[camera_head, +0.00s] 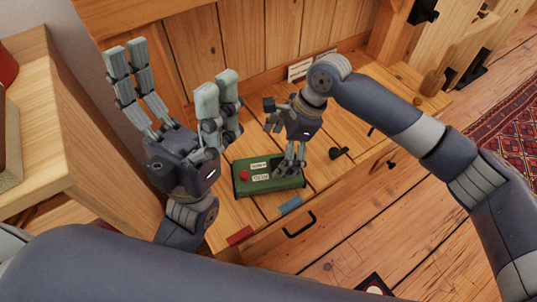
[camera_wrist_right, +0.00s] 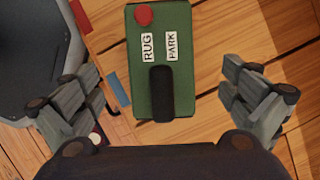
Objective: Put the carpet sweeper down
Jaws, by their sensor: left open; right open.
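The carpet sweeper (camera_head: 250,187) is a low green body with a red knob and white labels. It lies on the wooden chest top (camera_head: 320,180). In the right wrist view the green sweeper (camera_wrist_right: 178,75) shows labels reading RUG and PARK, and a dark handle (camera_wrist_right: 161,95) along its middle. My right gripper (camera_head: 279,146) is just above the sweeper, fingers spread to either side of it with gaps; it grips nothing. Part of the sweeper is hidden behind its fingers in the head view. My left gripper (camera_head: 172,72) is raised, open and empty, left of the sweeper.
A red patch (camera_head: 240,236) and a blue patch (camera_head: 290,204) lie near the chest's front edge, above a dark drawer handle (camera_head: 299,225). A small dark object (camera_head: 338,153) is right of the sweeper. A wooden cabinet (camera_head: 50,140) stands left. A patterned rug (camera_head: 500,125) lies right.

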